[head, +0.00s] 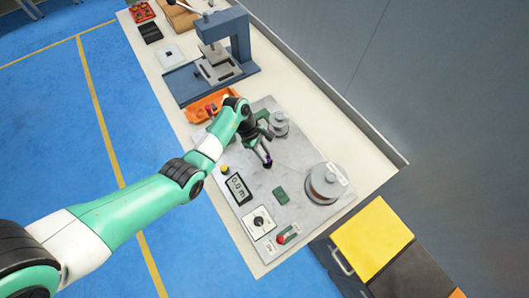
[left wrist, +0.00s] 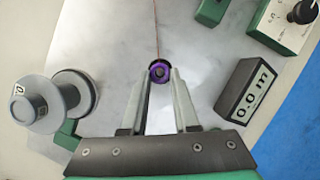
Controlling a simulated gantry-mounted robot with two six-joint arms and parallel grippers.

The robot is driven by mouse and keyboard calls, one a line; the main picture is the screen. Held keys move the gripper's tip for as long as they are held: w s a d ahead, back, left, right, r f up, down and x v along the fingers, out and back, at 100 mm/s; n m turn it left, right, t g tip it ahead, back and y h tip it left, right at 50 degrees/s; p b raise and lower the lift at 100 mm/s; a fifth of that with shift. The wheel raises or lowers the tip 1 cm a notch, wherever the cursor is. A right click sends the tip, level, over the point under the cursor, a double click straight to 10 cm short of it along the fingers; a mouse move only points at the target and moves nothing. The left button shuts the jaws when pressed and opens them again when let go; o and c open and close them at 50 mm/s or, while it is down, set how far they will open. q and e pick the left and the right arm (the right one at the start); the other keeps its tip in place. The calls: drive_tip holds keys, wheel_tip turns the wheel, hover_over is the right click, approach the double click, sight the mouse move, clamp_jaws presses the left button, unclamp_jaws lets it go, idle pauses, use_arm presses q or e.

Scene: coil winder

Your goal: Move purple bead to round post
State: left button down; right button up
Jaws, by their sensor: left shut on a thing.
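My left gripper (head: 265,160) is shut on the purple bead (left wrist: 159,71), which sits between its fingertips above the grey plate. The bead is a dark purple ring, and a thin reddish wire runs from it up the left wrist view. In the head view the bead is a small dark purple spot (head: 268,162) at the fingertips. A grey round post with a wider base (head: 279,127) stands on the plate behind the gripper; it also shows at the left of the left wrist view (left wrist: 40,103). I cannot be sure it is the task's post. My right gripper is out of view.
The grey plate (head: 290,222) carries a copper-coloured reel (head: 325,184), a small green block (head: 280,195), a 0.0 m display (head: 238,188), a dial box (head: 259,222) and a red-knobbed switch (head: 286,235). An orange tray (head: 198,111) and blue press (head: 240,40) stand farther back.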

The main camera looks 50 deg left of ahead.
use_arm(q)
drive_tip(key=shift+f, duration=0.15)
idle(0.5)
drive_tip(key=shift+f+b, duration=0.85)
drive_tip(key=shift+f, duration=0.15)
drive_tip(key=c, duration=0.6)
unclamp_jaws()
drive_tip(key=p+v, duration=0.4)
drive_tip(key=v, duration=0.7)
drive_tip(key=shift+a+r, duration=0.15)
drive_tip(key=shift+r, duration=0.2)
